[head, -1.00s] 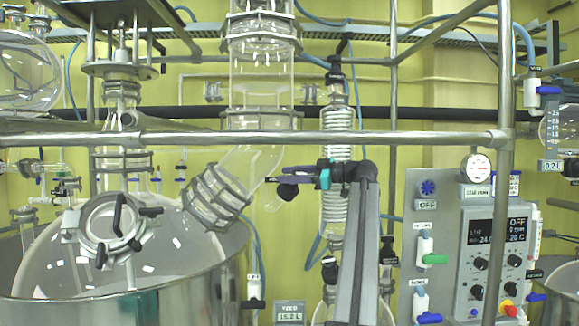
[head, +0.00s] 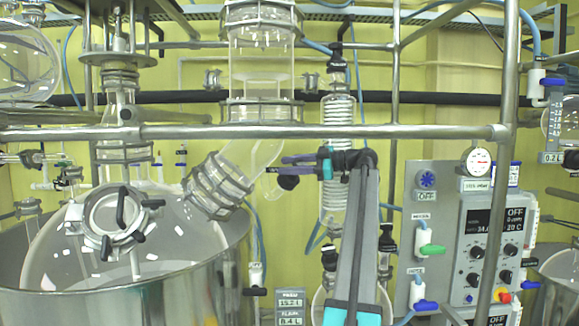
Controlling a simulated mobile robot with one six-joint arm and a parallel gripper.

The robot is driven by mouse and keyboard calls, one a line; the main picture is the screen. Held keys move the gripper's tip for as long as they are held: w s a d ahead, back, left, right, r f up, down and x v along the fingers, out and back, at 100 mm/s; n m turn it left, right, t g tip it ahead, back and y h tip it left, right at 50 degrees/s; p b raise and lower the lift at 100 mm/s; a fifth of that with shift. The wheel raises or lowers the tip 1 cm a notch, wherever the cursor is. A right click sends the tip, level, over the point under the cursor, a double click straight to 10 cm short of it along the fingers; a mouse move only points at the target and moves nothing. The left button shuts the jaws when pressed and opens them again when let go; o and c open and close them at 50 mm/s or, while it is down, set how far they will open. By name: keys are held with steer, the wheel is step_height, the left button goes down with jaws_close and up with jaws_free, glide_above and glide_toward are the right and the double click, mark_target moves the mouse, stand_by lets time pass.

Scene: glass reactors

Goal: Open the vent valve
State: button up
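Several small valves are in the head view, and their labels are too small to read surely, so I cannot tell which is the vent valve. One with a blue handle (head: 552,82) is at the upper right. A green-handled valve (head: 432,250) and a lower blue-handled valve (head: 425,305) are on the grey panel's left side. My gripper (head: 292,165) is at mid-picture, pointing left, in front of or near the angled glass pipe. It appears apart from these three valves. Its fingers are small and overlap a dark knob (head: 288,182), so their opening is unclear.
A horizontal steel rail (head: 400,131) crosses above my arm. A large steel-walled vessel (head: 120,305) with a clamped lid port is at left. The angled glass pipe (head: 230,175) and a coiled glass condenser (head: 338,115) are close to my arm. The control panel (head: 487,240) is at right.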

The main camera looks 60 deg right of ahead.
mark_target(302, 164)
steer(key=o, duration=0.4)
steer(key=shift+o, duration=0.2)
steer(key=shift+s, duration=0.1)
steer(key=shift+p+v, duration=1)
steer(key=shift+v, duration=2.65)
